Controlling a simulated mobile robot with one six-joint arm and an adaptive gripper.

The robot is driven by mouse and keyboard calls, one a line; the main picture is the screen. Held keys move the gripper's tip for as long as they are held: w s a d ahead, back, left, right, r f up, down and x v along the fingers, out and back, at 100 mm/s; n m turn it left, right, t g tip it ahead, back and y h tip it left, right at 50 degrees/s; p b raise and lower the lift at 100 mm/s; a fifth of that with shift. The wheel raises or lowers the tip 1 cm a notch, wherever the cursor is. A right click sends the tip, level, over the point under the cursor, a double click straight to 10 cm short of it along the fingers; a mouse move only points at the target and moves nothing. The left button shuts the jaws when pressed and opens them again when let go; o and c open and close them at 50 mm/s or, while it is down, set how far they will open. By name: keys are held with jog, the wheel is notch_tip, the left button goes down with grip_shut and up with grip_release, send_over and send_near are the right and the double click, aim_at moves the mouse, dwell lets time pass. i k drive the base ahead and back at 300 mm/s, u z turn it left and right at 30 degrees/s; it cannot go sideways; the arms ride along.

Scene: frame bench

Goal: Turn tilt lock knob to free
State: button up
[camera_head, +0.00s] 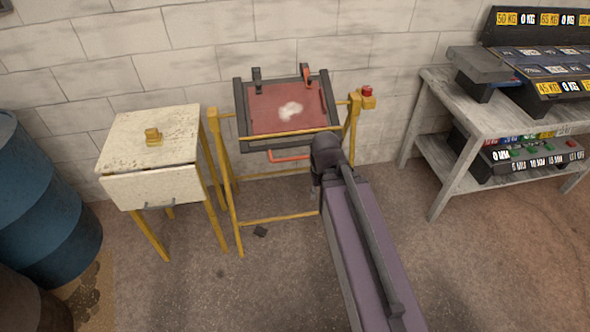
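A yellow bench frame (224,180) stands against the wall and carries a tilted dark-edged panel with a red face (262,118). A red knob (367,90) on a yellow block sits at the frame's upper right post; it looks like the tilt lock knob, but its setting is too small to read. An orange-red bar handle (290,157) hangs below the panel's lower edge. My purple arm reaches up to the frame's right side, below and left of the knob. My gripper is hidden behind my arm, so its fingers do not show.
A grey shelf table (440,190) with weight racks stands at right. Floor before the frame is mostly clear.

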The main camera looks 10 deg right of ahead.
aim_at(367, 90)
jog(key=k, duration=1.35)
jog(key=u, duration=0.1)
jog(key=i, duration=1.05)
jog(key=z, duration=0.7)
jog(key=i, duration=0.85)
jog(key=z, duration=0.5)
